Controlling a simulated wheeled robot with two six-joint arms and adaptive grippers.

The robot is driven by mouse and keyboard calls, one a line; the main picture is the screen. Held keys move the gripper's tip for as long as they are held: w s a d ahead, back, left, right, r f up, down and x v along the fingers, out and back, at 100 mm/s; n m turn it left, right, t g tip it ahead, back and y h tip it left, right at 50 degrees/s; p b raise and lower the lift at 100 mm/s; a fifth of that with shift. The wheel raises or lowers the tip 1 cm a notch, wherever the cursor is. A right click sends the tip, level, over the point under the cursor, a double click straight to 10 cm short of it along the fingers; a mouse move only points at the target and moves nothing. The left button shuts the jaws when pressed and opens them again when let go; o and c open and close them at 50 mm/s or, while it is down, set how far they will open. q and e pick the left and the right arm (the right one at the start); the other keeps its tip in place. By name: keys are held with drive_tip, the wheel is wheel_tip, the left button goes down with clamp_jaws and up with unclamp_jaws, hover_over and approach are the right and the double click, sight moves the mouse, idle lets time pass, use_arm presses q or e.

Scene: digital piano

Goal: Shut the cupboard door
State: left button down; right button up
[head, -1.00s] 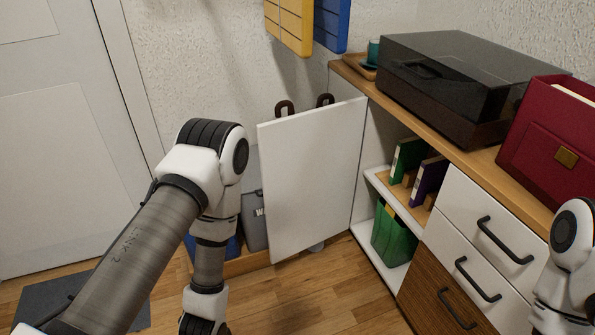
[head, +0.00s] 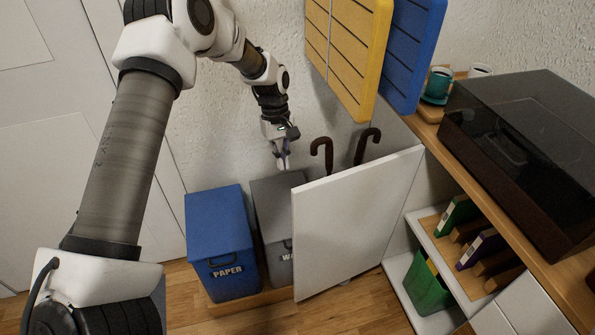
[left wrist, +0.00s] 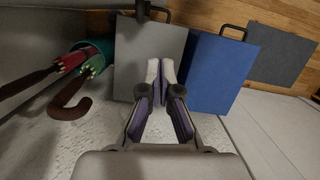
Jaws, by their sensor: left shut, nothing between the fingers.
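The white cupboard door (head: 355,228) stands wide open in the head view, swung out to the left of the cupboard opening. The cupboard (head: 430,250) shows its open shelves. My left gripper (head: 283,163) is shut and empty. It is above the grey bin, beyond the door's top left corner and on the umbrella side of the door. I see no clear gripper contact with the door. In the left wrist view the shut fingers (left wrist: 161,75) appear over the grey bin. My right gripper is not in view.
A blue paper bin (head: 220,245) and a grey bin (head: 275,215) stand left of the door. Umbrellas (head: 321,152) rise behind it. Yellow (head: 342,55) and blue (head: 413,50) slatted panels hang above. A black-lidded box (head: 530,150) sits on the worktop.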

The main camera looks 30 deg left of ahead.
use_arm(q)
drive_tip(key=s+d+f, duration=0.1)
drive_tip(key=f, duration=0.2)
drive_tip(key=s+d+f, duration=0.1)
drive_tip(key=d+f, duration=0.1)
drive_tip(key=f, duration=0.1)
drive_tip(key=s+d+f, duration=0.2)
drive_tip(key=f, duration=0.1)
drive_tip(key=shift+d, duration=0.2)
